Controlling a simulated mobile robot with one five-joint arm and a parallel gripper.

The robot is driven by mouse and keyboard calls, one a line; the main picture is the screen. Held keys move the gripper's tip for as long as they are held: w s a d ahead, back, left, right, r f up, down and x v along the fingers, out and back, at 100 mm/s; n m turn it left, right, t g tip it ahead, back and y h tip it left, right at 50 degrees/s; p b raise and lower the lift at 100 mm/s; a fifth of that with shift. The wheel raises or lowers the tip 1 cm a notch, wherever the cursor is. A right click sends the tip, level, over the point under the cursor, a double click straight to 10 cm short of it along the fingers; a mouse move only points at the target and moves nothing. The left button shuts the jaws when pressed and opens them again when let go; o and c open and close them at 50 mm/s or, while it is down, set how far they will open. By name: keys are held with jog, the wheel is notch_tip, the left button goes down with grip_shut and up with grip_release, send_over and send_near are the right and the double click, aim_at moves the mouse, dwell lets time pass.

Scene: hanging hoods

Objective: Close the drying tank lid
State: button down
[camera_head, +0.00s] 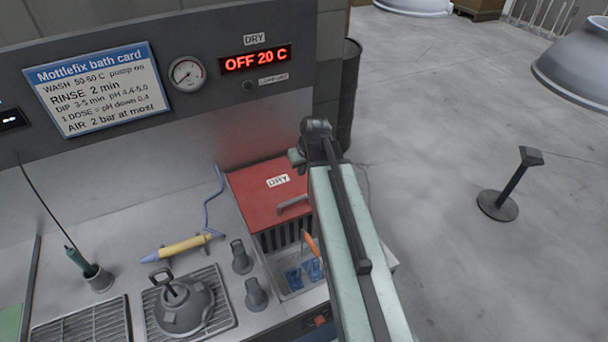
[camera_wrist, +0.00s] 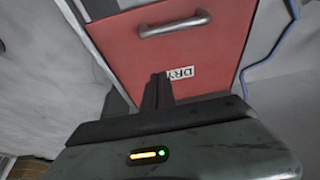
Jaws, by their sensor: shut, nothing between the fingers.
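The red drying tank lid (camera_head: 278,195) carries a white DRY label and a grey bar handle (camera_head: 293,204) near its front edge. It lies over a dark slatted front, and I cannot tell whether it is fully down. My arm hides its right side in the head view. In the wrist view the lid (camera_wrist: 203,60) fills the middle, with its handle (camera_wrist: 174,25) at the top and the label upside down. My gripper (camera_wrist: 157,77) is shut and empty, its fingertips overlapping the lid beside the label. Contact cannot be told. In the head view my gripper (camera_head: 298,158) is by the lid's back right corner.
An orange-handled tool (camera_head: 311,243) and blue pieces (camera_head: 303,274) are in front of the slats. A dark barrel (camera_head: 349,95) stands behind; open floor lies right.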

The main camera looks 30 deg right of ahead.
jog(key=b, duration=0.8)
send_over(299, 195)
notch_tip(299, 195, down, 9)
jog(key=shift+r, duration=0.1)
jog(key=s, duration=0.3)
jog(key=shift+s+r+p, duration=0.15)
jog(key=shift+s+p, duration=0.05)
jog(key=shift+p, duration=0.1)
jog(key=shift+s, duration=0.2)
jog(key=shift+d, duration=0.1)
